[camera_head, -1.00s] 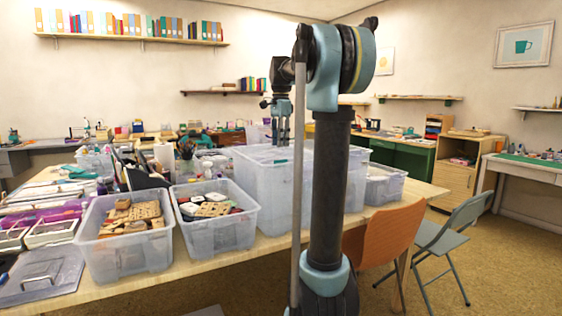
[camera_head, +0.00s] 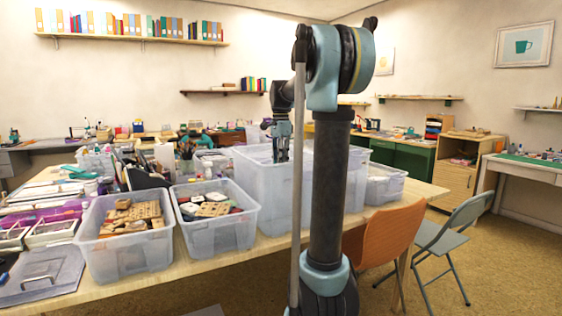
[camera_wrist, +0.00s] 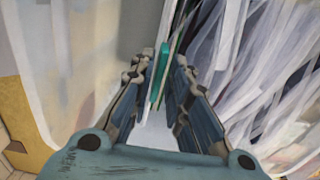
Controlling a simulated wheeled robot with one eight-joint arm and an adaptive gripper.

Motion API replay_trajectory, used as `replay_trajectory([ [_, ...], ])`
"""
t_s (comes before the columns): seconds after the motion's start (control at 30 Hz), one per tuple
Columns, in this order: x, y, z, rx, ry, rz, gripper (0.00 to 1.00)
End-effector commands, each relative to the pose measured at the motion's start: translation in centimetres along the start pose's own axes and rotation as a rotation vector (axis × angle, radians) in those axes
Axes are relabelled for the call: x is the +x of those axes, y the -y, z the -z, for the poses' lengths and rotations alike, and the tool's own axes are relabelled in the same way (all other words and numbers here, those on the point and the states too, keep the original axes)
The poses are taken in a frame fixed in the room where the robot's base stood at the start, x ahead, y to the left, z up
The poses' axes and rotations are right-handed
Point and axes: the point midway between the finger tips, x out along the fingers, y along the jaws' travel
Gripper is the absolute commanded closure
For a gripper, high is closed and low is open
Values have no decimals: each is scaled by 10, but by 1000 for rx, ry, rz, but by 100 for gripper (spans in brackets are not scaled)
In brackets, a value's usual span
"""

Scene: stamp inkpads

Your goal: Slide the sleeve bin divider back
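The sleeve bin (camera_head: 262,192) is a large translucent box on the table, left of my arm column in the head view. My gripper (camera_head: 281,158) points down at its top, fingertips at about rim height. In the wrist view, clear plastic sleeves (camera_wrist: 285,75) fill the right side. A narrow teal tab (camera_wrist: 158,76), apparently on the divider's top edge, lies between the fingertips of my gripper (camera_wrist: 161,68). The fingers are apart, with a visible gap on the tab's sides. Most of the divider panel is hidden by my gripper.
Two clear bins, one with wooden blocks (camera_head: 138,218) and one with stamps (camera_head: 212,206), stand left of the sleeve bin. A smaller clear bin (camera_head: 384,188) is to its right. An orange chair (camera_head: 388,238) and a grey chair (camera_head: 452,232) stand by the table's right end.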

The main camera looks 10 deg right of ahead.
Motion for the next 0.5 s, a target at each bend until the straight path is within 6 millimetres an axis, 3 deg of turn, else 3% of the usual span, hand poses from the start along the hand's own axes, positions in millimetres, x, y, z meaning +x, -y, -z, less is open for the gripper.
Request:
replay_trajectory([
  [0.3,0,-2,1,2,0,0,100],
  [0.5,0,-26,1,3,0,0,100],
])
